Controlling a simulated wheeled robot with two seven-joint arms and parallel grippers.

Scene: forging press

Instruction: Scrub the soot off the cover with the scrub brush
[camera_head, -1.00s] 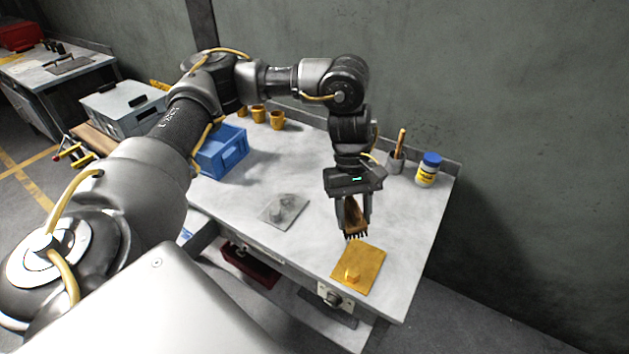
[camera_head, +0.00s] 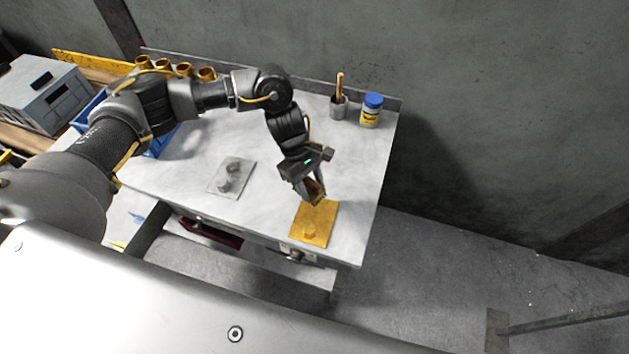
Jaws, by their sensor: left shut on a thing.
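My left gripper (camera_head: 310,190) is shut on the scrub brush (camera_head: 314,187), a brown block with dark bristles. The brush is tilted at the far edge of a flat yellow plate with a small knob (camera_head: 320,220). I cannot tell whether the bristles touch it. A grey plate with a knob and dark smudges (camera_head: 237,184) lies to the left on the bench. Both plates look like covers; I see no clear soot on the yellow one. My right gripper is not in view.
The grey workbench (camera_head: 350,160) holds a cup with a wooden handle (camera_head: 339,105) and a blue-lidded jar (camera_head: 371,110) at the back right. Several yellow cups (camera_head: 183,70) and a blue crate (camera_head: 160,143) stand at the left. The bench between the plates and jar is clear.

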